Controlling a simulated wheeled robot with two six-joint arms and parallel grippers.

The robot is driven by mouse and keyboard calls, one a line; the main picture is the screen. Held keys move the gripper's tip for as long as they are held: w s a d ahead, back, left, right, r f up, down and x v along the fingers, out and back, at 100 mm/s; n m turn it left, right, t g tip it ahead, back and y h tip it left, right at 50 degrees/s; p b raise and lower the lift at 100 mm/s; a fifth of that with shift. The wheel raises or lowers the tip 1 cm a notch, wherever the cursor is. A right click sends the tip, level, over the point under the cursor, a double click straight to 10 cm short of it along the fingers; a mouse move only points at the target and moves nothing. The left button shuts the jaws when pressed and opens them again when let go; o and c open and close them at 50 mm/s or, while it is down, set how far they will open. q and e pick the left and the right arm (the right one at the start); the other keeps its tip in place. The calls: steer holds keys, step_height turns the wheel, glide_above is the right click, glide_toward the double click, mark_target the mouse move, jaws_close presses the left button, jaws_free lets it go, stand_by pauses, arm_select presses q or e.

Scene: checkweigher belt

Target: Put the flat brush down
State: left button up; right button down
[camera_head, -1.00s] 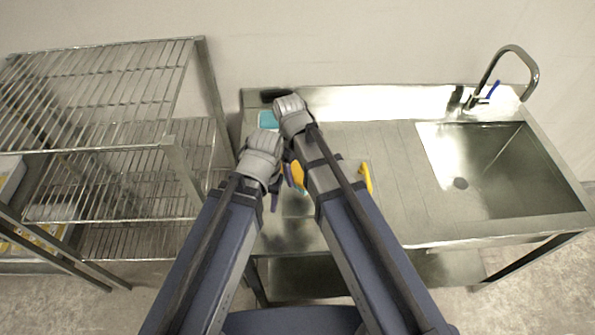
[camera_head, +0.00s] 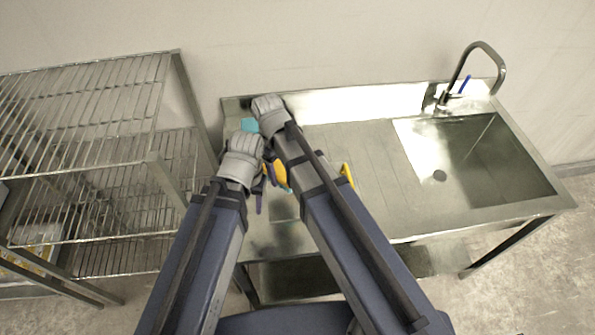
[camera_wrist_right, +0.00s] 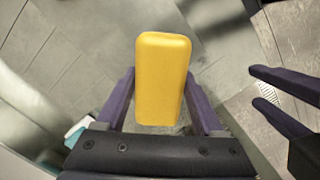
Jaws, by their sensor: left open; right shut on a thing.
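My right gripper (camera_wrist_right: 160,95) is shut on a yellow block-shaped thing, seemingly the flat brush (camera_wrist_right: 161,75), with one purple finger on each side. Its bristles do not show. In the head view a yellow piece (camera_head: 280,173) shows between my two arms, and my right arm hides most of the right gripper. My left gripper (camera_head: 263,190) is open, low and close by on the left. Its dark, spread fingers also show at the right of the wrist view (camera_wrist_right: 285,100). Whether the brush touches the steel table (camera_head: 370,150) cannot be told.
A teal thing (camera_head: 249,125) lies at the table's back left. Another yellow thing (camera_head: 347,174) is partly hidden right of my right arm. A sink (camera_head: 470,170) with a tap (camera_head: 470,60) is at the right, and a wire rack (camera_head: 100,120) at the left. The table before the sink is clear.

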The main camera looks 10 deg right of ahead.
steer(key=w+d+n+t, duration=0.1)
steer(key=w+d+n, duration=0.55)
steer(key=w, duration=0.85)
steer(key=w+d+n, duration=0.3)
steer(key=w+d, duration=0.7)
steer(key=w, duration=0.5)
arm_select(q)
step_height(320, 180, down, 10)
steer(key=b, duration=1)
arm_select(e)
steer(key=shift+m, duration=0.25)
steer(key=f, duration=1)
steer(key=shift+w+a, duration=0.2)
steer(key=shift+a, duration=0.05)
arm_select(q)
steer(key=shift+r, duration=0.1)
arm_select(e)
steer(key=shift+r, duration=0.1)
jaws_free()
